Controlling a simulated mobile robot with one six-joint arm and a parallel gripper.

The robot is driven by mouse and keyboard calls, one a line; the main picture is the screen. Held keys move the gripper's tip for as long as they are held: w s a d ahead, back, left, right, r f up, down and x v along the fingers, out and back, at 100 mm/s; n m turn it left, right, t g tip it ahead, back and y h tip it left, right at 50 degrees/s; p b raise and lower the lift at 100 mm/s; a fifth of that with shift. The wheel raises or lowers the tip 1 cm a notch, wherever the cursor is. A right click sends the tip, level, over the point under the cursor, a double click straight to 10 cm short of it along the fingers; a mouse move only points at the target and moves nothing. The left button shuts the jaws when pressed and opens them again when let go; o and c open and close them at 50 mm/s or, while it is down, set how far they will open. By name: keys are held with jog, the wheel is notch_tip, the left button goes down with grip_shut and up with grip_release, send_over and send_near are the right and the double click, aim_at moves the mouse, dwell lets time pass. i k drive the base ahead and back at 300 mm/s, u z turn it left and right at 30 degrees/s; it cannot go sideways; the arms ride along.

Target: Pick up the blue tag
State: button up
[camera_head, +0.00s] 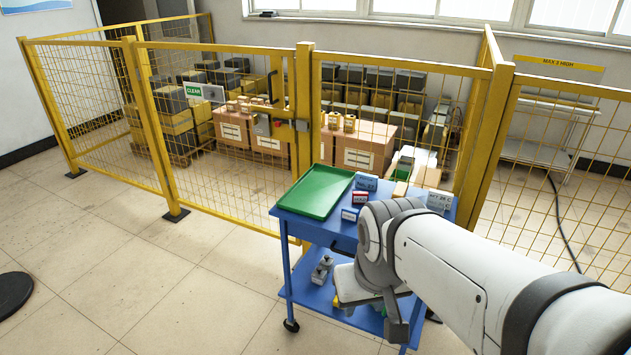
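A small blue tag with a pale face (350,214) stands on the top of the blue cart (318,227), near its front edge and right of the green tray. A red tag (360,197) stands just behind it. My arm reaches in from the right and bends down at the cart's front right. The part of my gripper that shows (397,326) is dark and hangs low in front of the cart, below the top and apart from the blue tag. Its fingers cannot be made out clearly, so its opening is unclear.
A green tray (316,192) lies on the cart's left side. A yellow mesh fence (230,130) with a closed-looking gate runs behind the cart. The floor at left is mostly clear, with a black disc (14,293).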

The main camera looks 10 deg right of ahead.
aim_at(348, 214)
jog(key=i, duration=1.35)
jog(key=z, duration=0.05)
